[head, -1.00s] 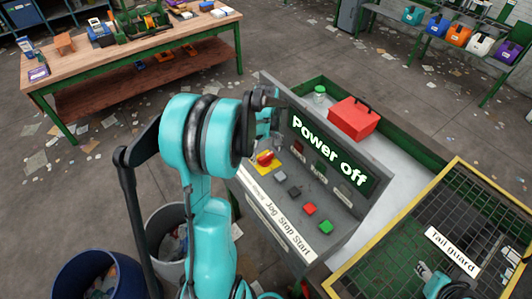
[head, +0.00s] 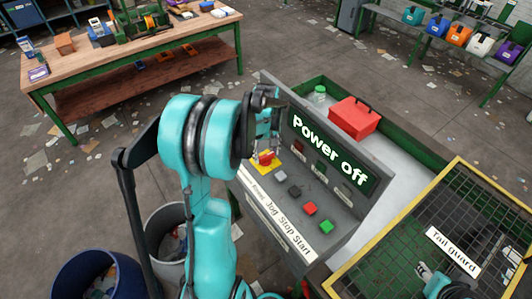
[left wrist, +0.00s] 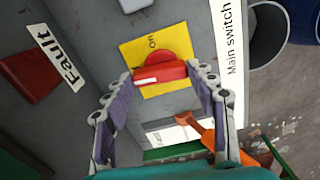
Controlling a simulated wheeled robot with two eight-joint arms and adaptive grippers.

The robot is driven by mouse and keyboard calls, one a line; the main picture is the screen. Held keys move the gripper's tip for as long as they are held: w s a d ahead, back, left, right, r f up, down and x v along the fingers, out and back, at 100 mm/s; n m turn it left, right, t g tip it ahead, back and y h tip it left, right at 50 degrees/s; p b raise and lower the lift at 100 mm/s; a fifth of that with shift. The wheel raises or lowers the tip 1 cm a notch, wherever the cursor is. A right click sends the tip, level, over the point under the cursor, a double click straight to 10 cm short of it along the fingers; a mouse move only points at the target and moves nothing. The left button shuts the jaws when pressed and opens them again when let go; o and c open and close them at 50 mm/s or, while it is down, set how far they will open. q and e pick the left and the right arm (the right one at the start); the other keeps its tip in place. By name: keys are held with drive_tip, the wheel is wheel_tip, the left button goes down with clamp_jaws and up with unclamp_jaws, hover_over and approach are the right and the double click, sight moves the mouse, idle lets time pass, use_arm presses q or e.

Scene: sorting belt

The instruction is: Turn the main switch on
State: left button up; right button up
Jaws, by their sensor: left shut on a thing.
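The main switch is a red knob (head: 266,158) on a yellow plate at the left end of the console (head: 343,222). The console display (head: 330,150) reads "Power off". My right gripper (head: 425,271) shows small at the lower right; its finger state is unclear.
Black, red (head: 310,208) and green (head: 326,227) buttons sit beside the switch. A red box (head: 354,117) stands behind the display. A yellow-framed mesh guard (head: 455,175) is at the right. Two bins (head: 98,262) stand on the floor at the lower left.

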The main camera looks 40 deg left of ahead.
sight(266, 156)
use_arm(q)
drive_tip(key=m+b, duration=0.1)
drive_tip(key=m, duration=0.3)
drive_tip(key=shift+d, duration=0.1)
drive_tip(key=m+b, duration=0.1)
drive_tip(key=m, duration=0.3)
drive_tip(key=shift+s, duration=0.1)
drive_tip(key=m+b, duration=0.1)
drive_tip(key=m, duration=0.3)
drive_tip(key=shift+s+m, duration=0.1)
drive_tip(key=shift+m, duration=2.1)
drive_tip(key=o, duration=1.2)
drive_tip(key=shift+c, duration=0.2)
wheel_tip(266, 156, up, 12)
